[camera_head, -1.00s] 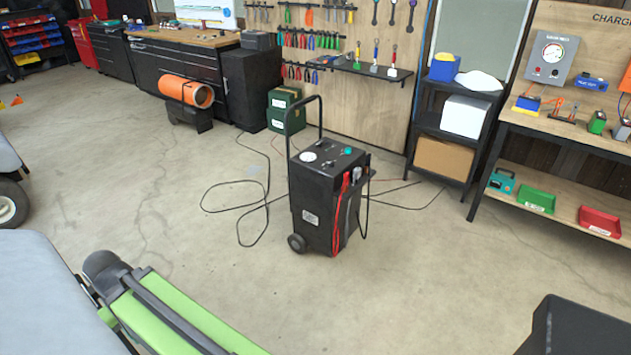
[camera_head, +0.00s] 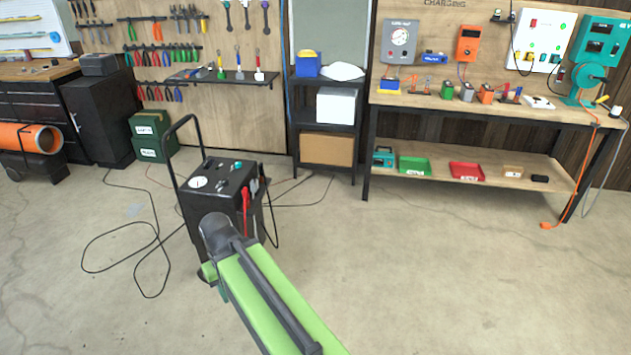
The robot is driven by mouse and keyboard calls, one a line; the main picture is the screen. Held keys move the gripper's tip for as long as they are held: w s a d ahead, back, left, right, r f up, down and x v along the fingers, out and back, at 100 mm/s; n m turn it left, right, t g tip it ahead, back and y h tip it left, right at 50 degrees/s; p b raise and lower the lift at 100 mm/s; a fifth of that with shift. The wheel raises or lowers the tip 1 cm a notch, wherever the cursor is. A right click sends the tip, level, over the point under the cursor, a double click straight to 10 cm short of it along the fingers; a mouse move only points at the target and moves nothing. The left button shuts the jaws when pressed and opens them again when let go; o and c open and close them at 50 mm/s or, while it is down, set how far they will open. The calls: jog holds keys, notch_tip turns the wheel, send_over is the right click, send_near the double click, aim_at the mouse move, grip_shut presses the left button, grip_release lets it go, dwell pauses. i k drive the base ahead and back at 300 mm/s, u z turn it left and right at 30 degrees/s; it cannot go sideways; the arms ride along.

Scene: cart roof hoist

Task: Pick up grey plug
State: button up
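I cannot single out the grey plug for certain. A small grey block-like item (camera_head: 466,92) stands on the charging bench's wooden top (camera_head: 510,110), between a green and an orange one; it is too small to tell if it is a plug. My green arm reaches up from the bottom middle and ends in view at a dark round joint in front of the black wheeled charger cart. My gripper does not show, and nothing held by it can be seen.
The black cart (camera_head: 228,172) with a tall handle stands left of centre, black cable looped on the floor (camera_head: 130,245). A black shelf rack (camera_head: 325,118) stands left of the bench. An orange cable (camera_head: 570,200) hangs at the bench's right end.

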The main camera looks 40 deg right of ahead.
aim_at(255, 184)
jog(key=z, duration=0.25)
jog(key=k, duration=0.45)
jog(key=z, duration=0.25)
jog(key=i, duration=2.05)
jog(key=u, duration=0.85)
jog(key=i, duration=0.9)
jog(key=u, duration=0.5)
